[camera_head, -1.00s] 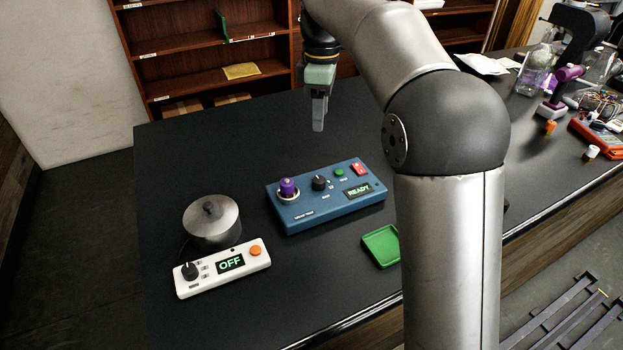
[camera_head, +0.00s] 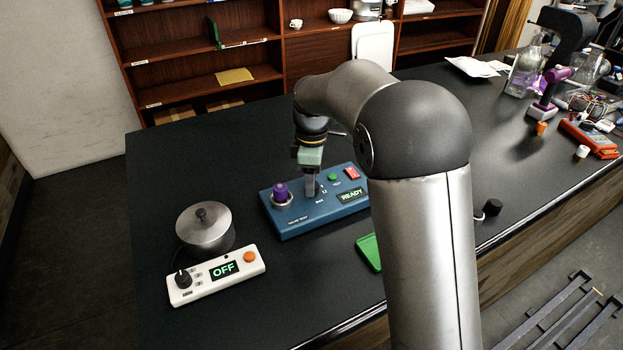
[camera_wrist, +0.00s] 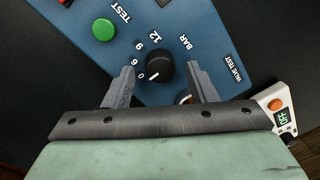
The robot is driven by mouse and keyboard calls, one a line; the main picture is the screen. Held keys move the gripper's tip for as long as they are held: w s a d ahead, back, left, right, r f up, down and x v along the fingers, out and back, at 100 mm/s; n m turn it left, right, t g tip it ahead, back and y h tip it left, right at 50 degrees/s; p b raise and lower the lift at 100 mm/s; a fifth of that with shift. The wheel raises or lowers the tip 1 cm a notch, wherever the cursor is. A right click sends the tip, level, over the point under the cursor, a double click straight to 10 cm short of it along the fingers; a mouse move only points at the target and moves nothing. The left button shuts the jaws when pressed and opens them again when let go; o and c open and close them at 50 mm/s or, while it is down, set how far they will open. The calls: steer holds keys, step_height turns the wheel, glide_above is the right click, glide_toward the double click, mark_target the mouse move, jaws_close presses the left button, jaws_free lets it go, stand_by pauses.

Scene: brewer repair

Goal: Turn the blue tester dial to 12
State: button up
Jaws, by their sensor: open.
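The blue tester (camera_head: 300,224) stands on the black bench, its screen reading READY. Its black dial (camera_wrist: 160,70) shows in the wrist view, with the numbers 0, 6, 9 and 12 and the word BAR around it. The dial's white pointer line aims at the 0. My gripper (camera_wrist: 160,76) is open, with one finger on each side of the dial and a gap visible at both sides. In the head view my gripper (camera_head: 311,190) is over the tester and hides the dial.
A purple-topped part (camera_head: 281,192) stands in the tester just left of my gripper. A green button (camera_head: 332,177) and red switch (camera_head: 352,173) lie to the right. A white controller reading OFF (camera_head: 215,275), a lidded metal pot (camera_head: 205,230) and a green tray (camera_head: 369,252) are nearby.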

steer(key=shift+f, duration=0.4)
steer(key=c, duration=1)
